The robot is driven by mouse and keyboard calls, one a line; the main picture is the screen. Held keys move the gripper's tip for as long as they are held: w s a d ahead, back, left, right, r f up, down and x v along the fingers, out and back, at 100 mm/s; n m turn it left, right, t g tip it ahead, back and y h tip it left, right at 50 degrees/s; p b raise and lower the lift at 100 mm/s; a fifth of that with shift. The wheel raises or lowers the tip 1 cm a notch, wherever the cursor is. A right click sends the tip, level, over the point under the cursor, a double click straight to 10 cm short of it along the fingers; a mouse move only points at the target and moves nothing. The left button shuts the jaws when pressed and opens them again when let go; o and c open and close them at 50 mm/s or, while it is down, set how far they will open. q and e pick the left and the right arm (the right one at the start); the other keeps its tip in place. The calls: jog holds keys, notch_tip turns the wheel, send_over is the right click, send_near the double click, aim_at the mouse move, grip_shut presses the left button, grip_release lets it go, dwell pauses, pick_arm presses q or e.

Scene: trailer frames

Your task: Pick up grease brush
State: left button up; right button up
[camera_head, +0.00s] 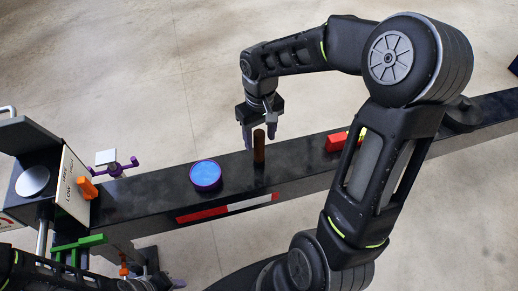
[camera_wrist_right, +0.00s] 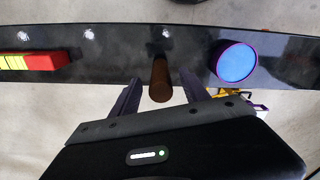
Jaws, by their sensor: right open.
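A brown upright cylinder, which looks like the grease brush (camera_head: 259,148), stands on the black beam in the head view. It also shows in the right wrist view (camera_wrist_right: 160,82), between the two finger lines. My right gripper (camera_head: 259,139) is open over it, pointing down, with one purple finger on each side of its top. The wrist view also shows the gripper (camera_wrist_right: 157,92) with gaps between fingers and brush. My left arm is low at the left edge of the head view; its jaws cannot be made out clearly.
A blue-topped purple round tin (camera_head: 205,175) stands on the black beam (camera_head: 150,190) left of the brush. A red block with yellow (camera_head: 338,141) lies to its right. A box with a lettered white panel (camera_head: 72,186) and a purple valve-like part (camera_head: 118,168) are at left.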

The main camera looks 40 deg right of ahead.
aim_at(259, 148)
jog(key=shift+w+f, duration=0.1)
jog(key=shift+f, duration=2.5)
jog(key=shift+c, duration=0.5)
grip_shut()
